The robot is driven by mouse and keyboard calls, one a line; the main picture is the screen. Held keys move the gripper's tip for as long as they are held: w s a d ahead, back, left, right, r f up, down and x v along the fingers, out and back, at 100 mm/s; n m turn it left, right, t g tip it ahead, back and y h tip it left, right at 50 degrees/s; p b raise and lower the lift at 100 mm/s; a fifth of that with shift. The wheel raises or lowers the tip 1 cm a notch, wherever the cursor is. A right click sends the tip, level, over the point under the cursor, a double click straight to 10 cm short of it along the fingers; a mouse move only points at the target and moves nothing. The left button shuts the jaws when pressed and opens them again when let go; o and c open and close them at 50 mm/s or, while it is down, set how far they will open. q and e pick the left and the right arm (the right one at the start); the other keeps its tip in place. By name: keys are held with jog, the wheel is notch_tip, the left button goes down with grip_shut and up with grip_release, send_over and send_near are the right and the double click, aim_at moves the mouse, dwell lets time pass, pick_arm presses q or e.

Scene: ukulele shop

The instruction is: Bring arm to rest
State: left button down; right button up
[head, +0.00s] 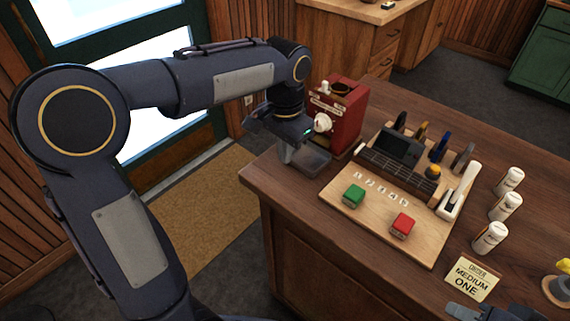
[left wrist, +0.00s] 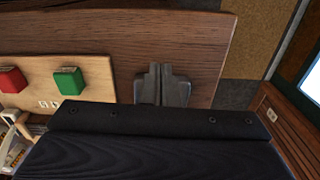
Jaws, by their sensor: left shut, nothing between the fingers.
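My left arm reaches in from the left in the head view. My left gripper (head: 289,158) points down near the left edge of the wooden counter (head: 290,215), just in front of a red machine (head: 347,122) with a white knob. In the left wrist view my left gripper (left wrist: 162,72) shows its two fingers side by side, shut and empty, over the bare counter edge. A small part of my right gripper (head: 470,312) shows at the bottom right of the head view; its fingers are not clear.
A light board (head: 405,240) holds a green block (head: 353,196), a red block (head: 402,225) and several upright tools. White bottles (head: 505,206) and a sign reading "MEDIUM ONE" (head: 471,280) stand to the right. Free floor with a tan mat (head: 205,215) lies left of the counter.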

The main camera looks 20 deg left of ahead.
pick_arm(q)
jog(key=s+a+r+n+t+h, duration=0.2)
jog(key=s+a+n, duration=0.15)
jog(key=s, duration=0.75)
jog(key=s+d+f+n+t+h, duration=0.1)
jog(key=s+f+n+t, duration=0.2)
jog(key=s, duration=0.6)
notch_tip(320, 180, down, 2)
jog(key=shift+s+d+f+t+h, duration=0.1)
jog(key=shift+s+d+t+h, duration=0.2)
jog(key=shift+h, duration=0.1)
